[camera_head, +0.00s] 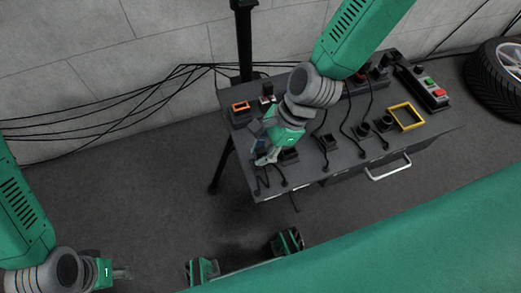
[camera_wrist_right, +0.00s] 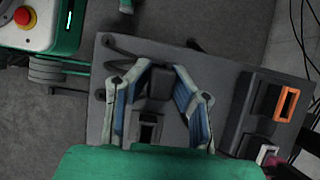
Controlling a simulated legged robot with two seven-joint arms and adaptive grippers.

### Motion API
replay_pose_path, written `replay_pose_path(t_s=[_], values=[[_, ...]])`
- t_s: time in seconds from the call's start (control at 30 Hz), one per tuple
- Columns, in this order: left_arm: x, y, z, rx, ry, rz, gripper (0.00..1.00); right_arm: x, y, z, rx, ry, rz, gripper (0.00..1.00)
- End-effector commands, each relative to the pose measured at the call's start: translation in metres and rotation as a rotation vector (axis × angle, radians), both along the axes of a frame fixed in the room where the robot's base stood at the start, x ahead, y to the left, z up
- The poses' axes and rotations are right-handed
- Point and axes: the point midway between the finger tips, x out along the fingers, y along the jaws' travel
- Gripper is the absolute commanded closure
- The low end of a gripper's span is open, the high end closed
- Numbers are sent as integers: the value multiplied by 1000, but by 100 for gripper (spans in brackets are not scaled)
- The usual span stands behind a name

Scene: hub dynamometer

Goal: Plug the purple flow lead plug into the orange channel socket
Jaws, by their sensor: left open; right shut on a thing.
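The orange channel socket (camera_head: 240,106) is a dark block with an orange rim at the bench's left back corner. In the right wrist view its orange rim (camera_wrist_right: 286,104) is at the right, apart from my fingers. My right gripper (camera_head: 265,158) is low over the bench's left front part, in front of the socket. In the wrist view its blue-padded fingers (camera_wrist_right: 163,75) are closed around a dark block (camera_wrist_right: 158,84), seemingly the plug; no purple shows on it. My left gripper (camera_head: 121,274) is open and empty at the lower left, away from the bench.
A pale-rimmed socket (camera_wrist_right: 266,154) stands beside the orange one. Several dark plugs with cables (camera_head: 327,142) line the bench (camera_head: 330,172). A yellow frame (camera_head: 407,106) and a button box (camera_head: 430,88) are at the right. A black post (camera_head: 244,45) rises behind.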

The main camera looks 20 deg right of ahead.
Motion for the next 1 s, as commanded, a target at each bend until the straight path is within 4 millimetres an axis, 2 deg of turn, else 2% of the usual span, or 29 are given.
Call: replay_pose_path(t_s=[1.0], values=[[0, 0, 41, 0, 0, 0, 58, 1, 0, 37, -1, -1, -3, 100]])
